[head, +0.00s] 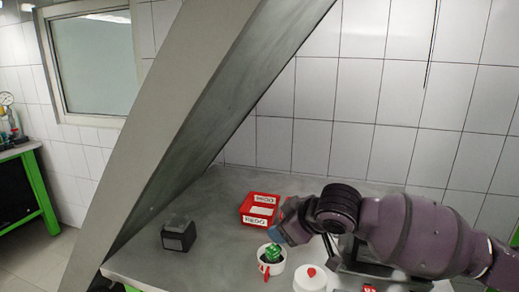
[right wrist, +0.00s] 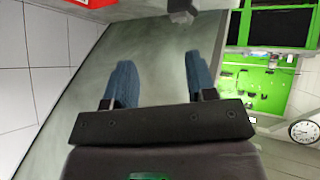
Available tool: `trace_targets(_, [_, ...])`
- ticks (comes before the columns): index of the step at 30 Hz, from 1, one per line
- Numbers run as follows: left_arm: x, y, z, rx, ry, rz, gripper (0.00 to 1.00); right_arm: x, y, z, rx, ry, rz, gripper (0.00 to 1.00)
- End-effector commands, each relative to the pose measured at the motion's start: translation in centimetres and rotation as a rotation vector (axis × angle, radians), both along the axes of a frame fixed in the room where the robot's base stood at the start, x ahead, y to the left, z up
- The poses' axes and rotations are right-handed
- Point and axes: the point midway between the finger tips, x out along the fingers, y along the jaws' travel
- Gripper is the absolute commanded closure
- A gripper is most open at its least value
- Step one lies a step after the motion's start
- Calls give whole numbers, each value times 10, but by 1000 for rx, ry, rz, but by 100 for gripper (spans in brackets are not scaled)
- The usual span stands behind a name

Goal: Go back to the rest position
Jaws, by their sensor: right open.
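My right arm reaches in from the right in the head view. Its gripper (head: 281,229) is above the table, just above and beside a white cup with a red handle (head: 274,269). A green and dark object (head: 271,253) sits in the cup. In the right wrist view the two blue fingers of the right gripper (right wrist: 160,78) stand wide apart with only grey surface between them. My left gripper is not in view.
A red bin with white labels (head: 260,208) stands on the grey table (head: 215,262). A dark block (head: 178,236) is at left and a white round container with a red knob (head: 311,280) at front. A large slanted grey beam (head: 190,110) crosses the left side.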

Motion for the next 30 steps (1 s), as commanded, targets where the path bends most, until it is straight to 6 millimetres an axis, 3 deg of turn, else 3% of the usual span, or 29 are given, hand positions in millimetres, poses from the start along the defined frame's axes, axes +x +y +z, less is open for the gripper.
trace_targets(6, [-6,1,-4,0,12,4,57,5,15,4,164,-222,51,49])
trace_targets(11, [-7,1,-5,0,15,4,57,4,6,-5,263,-364,23,49])
trace_targets(20, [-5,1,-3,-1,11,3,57,-10,-45,-51,345,-520,-140,49])
trace_targets(26, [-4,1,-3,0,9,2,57,-34,-92,-101,340,-540,-294,49])
trace_targets(30, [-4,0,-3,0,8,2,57,-61,-127,-143,317,-512,-412,49])
